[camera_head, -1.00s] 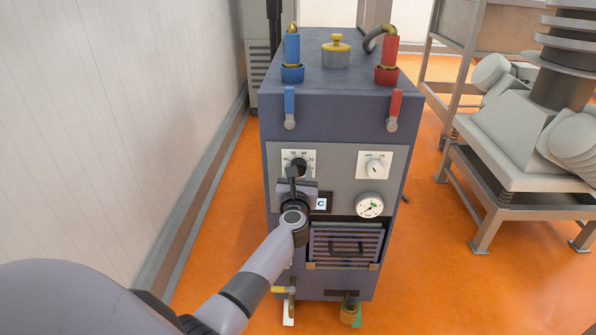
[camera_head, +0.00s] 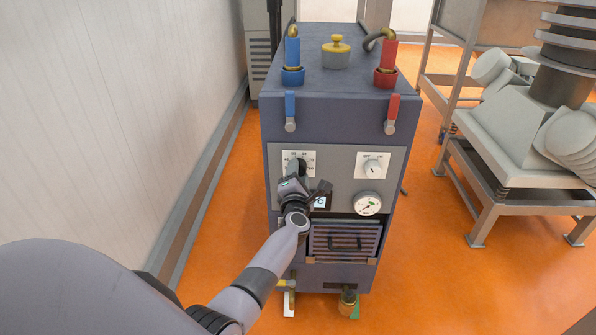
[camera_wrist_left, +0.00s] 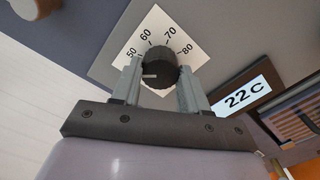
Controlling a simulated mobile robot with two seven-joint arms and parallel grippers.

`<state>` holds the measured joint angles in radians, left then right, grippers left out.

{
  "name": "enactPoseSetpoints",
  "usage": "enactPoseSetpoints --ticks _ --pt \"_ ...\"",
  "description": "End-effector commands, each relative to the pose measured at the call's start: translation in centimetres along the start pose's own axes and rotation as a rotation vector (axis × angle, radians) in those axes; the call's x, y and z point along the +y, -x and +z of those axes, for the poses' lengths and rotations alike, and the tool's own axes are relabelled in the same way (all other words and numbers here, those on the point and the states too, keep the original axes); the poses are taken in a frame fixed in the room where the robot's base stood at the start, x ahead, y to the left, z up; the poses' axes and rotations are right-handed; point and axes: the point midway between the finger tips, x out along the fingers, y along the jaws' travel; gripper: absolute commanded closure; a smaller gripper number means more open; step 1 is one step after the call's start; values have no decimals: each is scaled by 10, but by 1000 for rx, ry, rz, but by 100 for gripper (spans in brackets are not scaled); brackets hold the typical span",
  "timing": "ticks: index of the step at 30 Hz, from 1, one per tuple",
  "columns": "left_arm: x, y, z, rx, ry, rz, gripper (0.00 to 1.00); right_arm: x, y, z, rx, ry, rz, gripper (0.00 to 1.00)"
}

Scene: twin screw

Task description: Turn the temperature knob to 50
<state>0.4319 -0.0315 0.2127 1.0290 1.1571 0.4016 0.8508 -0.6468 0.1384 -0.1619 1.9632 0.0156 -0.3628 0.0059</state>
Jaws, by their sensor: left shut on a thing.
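The temperature knob (camera_wrist_left: 160,64) is black and round on a white dial plate (camera_wrist_left: 188,28) marked 50, 60, 70 and 80. In the head view the knob (camera_head: 300,166) is partly hidden behind my left gripper (camera_head: 296,178). In the left wrist view my left gripper (camera_wrist_left: 158,70) has one finger on each side of the knob and is shut on it. A short pale mark on the knob points to the left in that view, a little below the 50. The display (camera_wrist_left: 242,96) beside the dial reads 22 C. My right gripper is not in view.
A second knob (camera_head: 373,166) and a round gauge (camera_head: 367,204) sit to the right on the panel. A vent grille (camera_head: 345,241) is below. Blue (camera_head: 290,110) and red (camera_head: 393,112) valve handles hang above. Orange floor is clear left of the machine.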

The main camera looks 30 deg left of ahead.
Motion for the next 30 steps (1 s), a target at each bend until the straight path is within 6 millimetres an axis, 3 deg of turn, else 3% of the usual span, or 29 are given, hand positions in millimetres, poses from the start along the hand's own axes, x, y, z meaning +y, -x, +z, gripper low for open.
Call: enactPoseSetpoints --ticks 15,30 --pt "0 0 0 1 -297 -2 87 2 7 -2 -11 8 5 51" --pt "-1 0 -1 1 -336 -2 87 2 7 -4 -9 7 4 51"
